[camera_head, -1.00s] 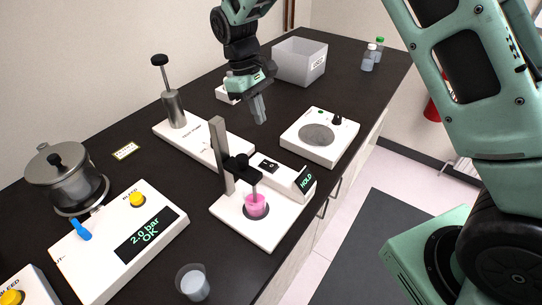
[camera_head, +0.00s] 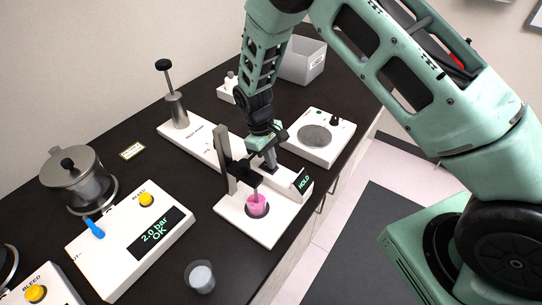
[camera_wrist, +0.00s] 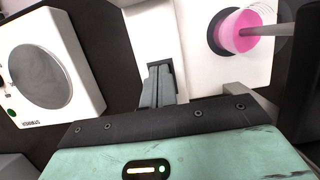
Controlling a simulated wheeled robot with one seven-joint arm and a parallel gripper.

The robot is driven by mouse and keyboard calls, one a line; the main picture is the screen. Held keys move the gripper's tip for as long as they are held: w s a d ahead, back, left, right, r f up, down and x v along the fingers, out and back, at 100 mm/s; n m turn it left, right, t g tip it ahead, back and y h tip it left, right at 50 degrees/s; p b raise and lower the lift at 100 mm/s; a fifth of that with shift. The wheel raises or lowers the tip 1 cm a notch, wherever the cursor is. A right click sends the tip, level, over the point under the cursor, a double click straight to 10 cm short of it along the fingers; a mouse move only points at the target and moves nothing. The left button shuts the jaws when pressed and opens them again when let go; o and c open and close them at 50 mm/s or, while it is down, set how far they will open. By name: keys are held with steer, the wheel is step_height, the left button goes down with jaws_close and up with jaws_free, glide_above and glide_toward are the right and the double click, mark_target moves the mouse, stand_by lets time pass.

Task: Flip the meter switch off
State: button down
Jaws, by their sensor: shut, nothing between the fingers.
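The meter (camera_head: 232,217) is a white unit with a dark post and clamp, a beaker of pink liquid (camera_head: 257,206) and a display (camera_head: 302,181) reading HOLD. My gripper (camera_head: 270,168) is shut and empty, pointing down at the raised part of the meter behind the beaker. In the wrist view the closed fingers (camera_wrist: 158,88) lie over a small dark switch (camera_wrist: 160,66) on the white housing. The fingers hide most of the switch. I cannot tell its position or whether the fingertips touch it.
A stirrer plate (camera_head: 318,138) stands to the right behind the meter. The post (camera_head: 222,160) and clamp rise close beside my gripper. A plunger device (camera_head: 177,108), a pressure unit (camera_head: 135,240) and a grey bin (camera_head: 303,62) are also on the dark bench.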

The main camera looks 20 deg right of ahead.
steer(key=shift+f, duration=0.1)
steer(key=shift+s+d+f+b, duration=0.1)
steer(key=shift+f+b, duration=0.1)
steer(key=shift+b, duration=0.2)
steer(key=shift+r, duration=0.1)
steer(key=shift+w, duration=0.2)
steer(key=shift+w+a+r, duration=0.2)
steer(key=shift+w+a, duration=0.25)
steer(key=shift+w, duration=0.05)
step_height(320, 180, up, 4)
steer(key=p, duration=0.2)
steer(key=shift+p, duration=0.3)
step_height(320, 180, up, 10)
steer(key=b, duration=0.4)
